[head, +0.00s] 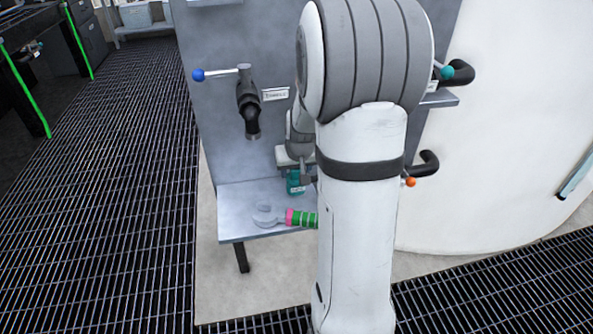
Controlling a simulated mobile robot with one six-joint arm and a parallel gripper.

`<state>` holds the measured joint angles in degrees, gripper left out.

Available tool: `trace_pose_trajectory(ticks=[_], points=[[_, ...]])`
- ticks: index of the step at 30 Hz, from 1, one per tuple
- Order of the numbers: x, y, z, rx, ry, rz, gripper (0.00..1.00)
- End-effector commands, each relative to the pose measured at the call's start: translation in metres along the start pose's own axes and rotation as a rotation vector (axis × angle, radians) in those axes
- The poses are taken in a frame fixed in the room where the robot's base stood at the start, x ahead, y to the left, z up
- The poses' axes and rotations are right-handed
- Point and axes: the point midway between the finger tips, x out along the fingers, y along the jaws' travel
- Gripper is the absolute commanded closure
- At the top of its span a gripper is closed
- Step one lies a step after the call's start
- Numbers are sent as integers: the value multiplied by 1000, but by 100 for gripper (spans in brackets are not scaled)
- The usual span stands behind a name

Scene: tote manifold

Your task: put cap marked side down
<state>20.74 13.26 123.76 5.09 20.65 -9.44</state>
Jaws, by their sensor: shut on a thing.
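My gripper (303,177) is over the shelf, partly hidden behind my own arm. It is shut, with a small teal piece with a white label (295,184) at its fingers. The contact is too small and covered to see clearly. A grey round piece (265,214) lies on the metal shelf (235,200), left of and nearer than the gripper. I cannot tell for sure which piece is the cap, and no side mark can be made out.
A green ribbed piece with a pink end (301,218) lies at the shelf's front edge, partly behind my arm. Above the shelf, a black spout (250,110) with a blue-knobbed lever (198,75) sticks out of the panel. The shelf's left part is clear.

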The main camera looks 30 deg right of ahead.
Motion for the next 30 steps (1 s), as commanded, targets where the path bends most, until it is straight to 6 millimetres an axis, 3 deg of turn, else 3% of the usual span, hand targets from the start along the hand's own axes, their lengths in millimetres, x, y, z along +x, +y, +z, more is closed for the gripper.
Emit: trace_pose_trajectory(ticks=[4, 5, 12, 22, 30], points=[[4, 0, 2, 1, 0, 0, 77], [3, 0, 1, 1, 0, 0, 49], [3, 1, 1, 1, 0, 0, 30], [-5, 1, -1, 2, 1, 1, 30], [-51, 1, -2, 3, 2, 1, 30]])
